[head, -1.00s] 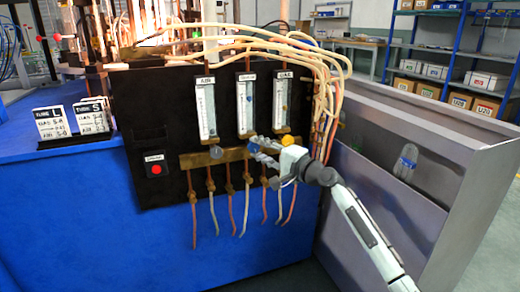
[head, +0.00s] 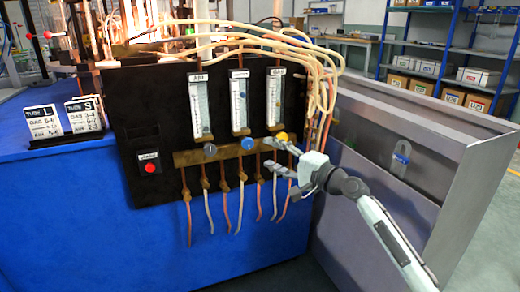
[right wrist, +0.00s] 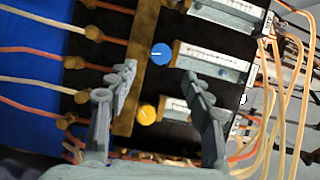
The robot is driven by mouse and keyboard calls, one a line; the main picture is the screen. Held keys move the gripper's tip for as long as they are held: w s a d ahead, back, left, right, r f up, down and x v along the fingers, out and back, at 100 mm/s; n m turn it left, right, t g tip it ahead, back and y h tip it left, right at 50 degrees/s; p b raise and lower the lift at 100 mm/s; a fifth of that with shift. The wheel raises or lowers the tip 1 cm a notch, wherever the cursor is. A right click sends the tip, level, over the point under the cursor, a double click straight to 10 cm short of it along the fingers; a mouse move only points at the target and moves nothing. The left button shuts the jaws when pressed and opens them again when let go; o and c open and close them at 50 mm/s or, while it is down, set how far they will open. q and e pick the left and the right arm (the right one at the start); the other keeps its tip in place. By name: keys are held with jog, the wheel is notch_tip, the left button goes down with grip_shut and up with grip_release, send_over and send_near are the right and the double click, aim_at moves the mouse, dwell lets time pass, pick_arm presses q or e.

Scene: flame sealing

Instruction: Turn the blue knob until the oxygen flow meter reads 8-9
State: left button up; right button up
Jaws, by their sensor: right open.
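The blue knob (head: 247,143) sits on the brass bar below the middle flow meter (head: 240,103), the oxygen one. It also shows in the right wrist view (right wrist: 161,54), with a white mark on its face. A small dark float shows in the oxygen tube, but its scale is too small to read. My right gripper (head: 267,154) is open and empty, to the right of the blue knob. In the right wrist view, the blue knob lies just beyond the open fingertips (right wrist: 160,72), apart from them. My left gripper is out of view.
A yellow knob (head: 282,136) is close to my right fingers, below the GAS meter (head: 275,98). A grey knob (head: 210,150) is below the AIR meter (head: 201,106). Hoses hang below the brass bar (head: 186,158). A grey metal cabinet (head: 420,165) stands at right.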

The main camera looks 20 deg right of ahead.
jog(key=shift+v, duration=2.25)
